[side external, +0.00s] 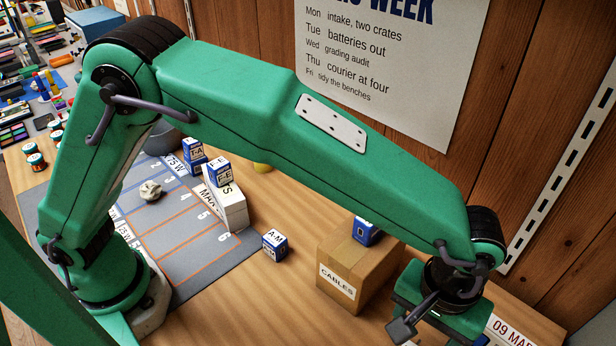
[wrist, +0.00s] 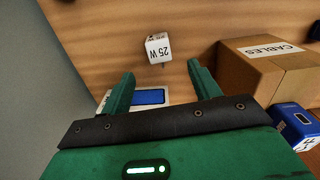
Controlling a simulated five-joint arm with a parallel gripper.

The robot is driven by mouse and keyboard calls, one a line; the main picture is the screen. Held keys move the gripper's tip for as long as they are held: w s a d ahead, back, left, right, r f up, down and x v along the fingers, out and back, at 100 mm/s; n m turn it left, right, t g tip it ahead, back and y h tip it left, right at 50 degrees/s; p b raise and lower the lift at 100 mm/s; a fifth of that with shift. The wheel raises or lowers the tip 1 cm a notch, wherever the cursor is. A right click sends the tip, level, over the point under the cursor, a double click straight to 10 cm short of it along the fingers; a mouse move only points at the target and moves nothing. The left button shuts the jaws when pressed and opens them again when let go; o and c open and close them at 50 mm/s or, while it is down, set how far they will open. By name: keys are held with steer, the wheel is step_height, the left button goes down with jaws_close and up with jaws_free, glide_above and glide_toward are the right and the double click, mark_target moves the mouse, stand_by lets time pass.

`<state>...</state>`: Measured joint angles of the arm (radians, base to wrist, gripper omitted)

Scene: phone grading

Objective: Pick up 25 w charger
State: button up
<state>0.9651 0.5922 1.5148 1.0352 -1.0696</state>
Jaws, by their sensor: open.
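The 25 W charger (wrist: 158,48) is a small white cube marked "25 W" on the wooden table, upper middle of the wrist view. I cannot make it out in the side view. My gripper (wrist: 161,82) is open and empty. In the wrist view the charger lies beyond the gap between its two green fingers, apart from both. In the side view my gripper is at the lower right, with its fingertips not clearly shown.
A cardboard box marked "CABLES" (wrist: 257,75) stands right of the charger; it also shows in the side view (side external: 335,282). A flat blue-panelled item (wrist: 150,97) lies between the fingers. Bare wood surrounds the charger.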

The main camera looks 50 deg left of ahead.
steer(key=shift+f, duration=1.85)
steer(key=shift+s+d+f, duration=0.1)
steer(key=shift+f, duration=2.5)
steer(key=c, duration=1.1)
steer(key=shift+r, duration=0.1)
steer(key=shift+r, duration=5)
